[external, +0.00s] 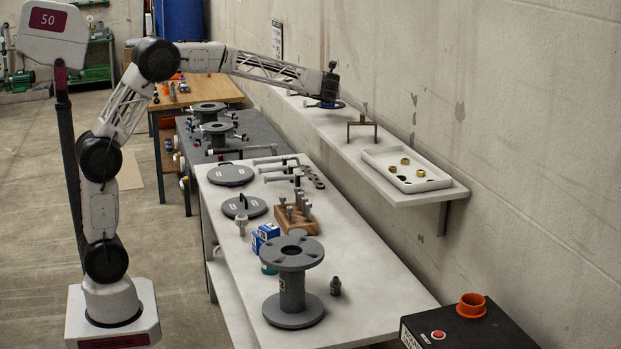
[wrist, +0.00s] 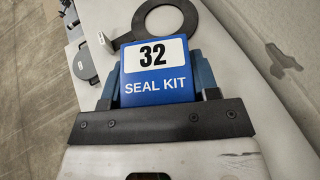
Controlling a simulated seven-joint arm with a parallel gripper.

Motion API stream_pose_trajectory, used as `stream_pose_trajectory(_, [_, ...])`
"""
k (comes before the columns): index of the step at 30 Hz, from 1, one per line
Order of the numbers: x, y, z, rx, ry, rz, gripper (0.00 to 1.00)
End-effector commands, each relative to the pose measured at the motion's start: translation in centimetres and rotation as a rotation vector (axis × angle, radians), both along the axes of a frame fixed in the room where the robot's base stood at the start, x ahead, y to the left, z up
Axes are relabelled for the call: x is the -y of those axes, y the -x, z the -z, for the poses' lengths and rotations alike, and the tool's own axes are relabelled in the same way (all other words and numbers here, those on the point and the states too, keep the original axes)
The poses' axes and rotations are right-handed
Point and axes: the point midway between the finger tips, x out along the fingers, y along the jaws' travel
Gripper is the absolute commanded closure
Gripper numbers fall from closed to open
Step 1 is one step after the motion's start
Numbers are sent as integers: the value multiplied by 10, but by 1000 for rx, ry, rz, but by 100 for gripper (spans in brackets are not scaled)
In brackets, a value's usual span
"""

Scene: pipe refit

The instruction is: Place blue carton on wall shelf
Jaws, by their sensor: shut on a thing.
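A blue and white carton (wrist: 157,72) marked "32" and "SEAL KIT" sits between the blue-grey fingers of my gripper (wrist: 158,80) in the wrist view. The gripper is shut on it. In the external view my gripper (external: 329,92) is above the far part of the wall shelf (external: 349,150). The carton is hard to make out there, and I cannot tell whether it touches the shelf. Another blue and white carton (external: 265,236) stands on the white table behind the grey flanged spool.
A dark flat ring (wrist: 166,14) lies on the shelf just beyond the carton. A brown stand (external: 362,133) and a white tray (external: 407,170) with brass rings occupy the nearer shelf. The wall (external: 480,110) runs close along its right. The flanged spool (external: 292,285) stands on the table below.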

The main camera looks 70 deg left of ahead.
Motion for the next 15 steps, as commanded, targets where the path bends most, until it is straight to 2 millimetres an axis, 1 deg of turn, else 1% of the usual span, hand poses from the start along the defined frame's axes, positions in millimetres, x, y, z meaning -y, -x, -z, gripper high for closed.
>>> stream_pose_trajectory(6, [0, 0, 22, -2, 0, 1, 69])
stream_pose_trajectory(9, [0, 0, 29, -1, 0, 0, 69])
stream_pose_trajectory(15, [0, 0, 32, 0, 0, 0, 69])
